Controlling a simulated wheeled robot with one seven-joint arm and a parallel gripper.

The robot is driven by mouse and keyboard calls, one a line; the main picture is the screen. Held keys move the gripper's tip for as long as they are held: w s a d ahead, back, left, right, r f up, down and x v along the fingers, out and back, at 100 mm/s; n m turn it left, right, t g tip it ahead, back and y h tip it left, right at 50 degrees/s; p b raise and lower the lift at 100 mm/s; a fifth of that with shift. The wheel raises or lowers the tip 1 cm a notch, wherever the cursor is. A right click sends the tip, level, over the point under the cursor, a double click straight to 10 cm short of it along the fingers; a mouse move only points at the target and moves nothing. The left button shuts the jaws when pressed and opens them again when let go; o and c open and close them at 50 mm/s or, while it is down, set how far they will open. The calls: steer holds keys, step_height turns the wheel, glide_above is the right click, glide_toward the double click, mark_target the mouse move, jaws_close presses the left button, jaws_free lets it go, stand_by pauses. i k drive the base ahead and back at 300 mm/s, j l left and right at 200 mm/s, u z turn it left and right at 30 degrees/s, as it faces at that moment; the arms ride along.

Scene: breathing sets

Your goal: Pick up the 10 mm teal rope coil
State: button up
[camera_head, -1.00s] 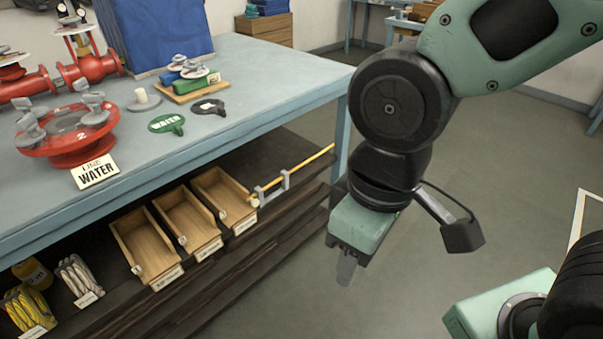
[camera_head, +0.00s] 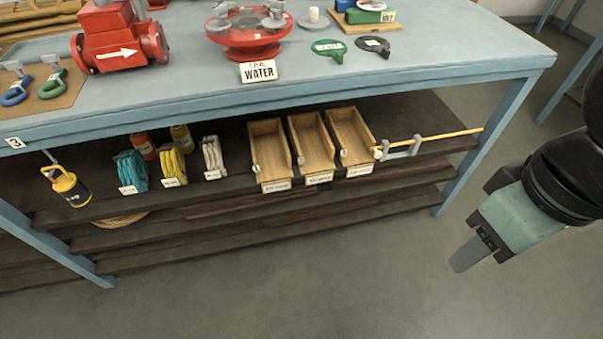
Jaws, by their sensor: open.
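The teal rope coil (camera_head: 131,171) stands on the shelf under the blue workbench, at the left of a row of coils, with a white tag at its front. A yellow coil (camera_head: 173,165) and a white coil (camera_head: 213,158) stand to its right. The size print on the tags is too small to read. My gripper (camera_head: 468,255) is at the right of the view, over the floor in front of the bench, well apart from the coils. It is open and empty, seen from the side.
Wooden bins (camera_head: 268,155) and a yellow rod on a grey bracket (camera_head: 400,147) fill the shelf's right part. A yellow-and-black canister (camera_head: 70,188) stands left of the teal coil, orange and yellow bottles behind. A bench leg (camera_head: 487,150) stands near my gripper. The front floor is clear.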

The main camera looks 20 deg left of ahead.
mark_target(132, 167)
steer(key=k+u, duration=0.1)
steer(key=u, duration=0.3)
steer(key=k+j+u, duration=0.1)
steer(key=u, duration=0.25)
steer(key=k+j+u, duration=0.1)
steer(key=u, duration=0.3)
steer(key=j+u, duration=0.2)
steer(key=u, duration=0.15)
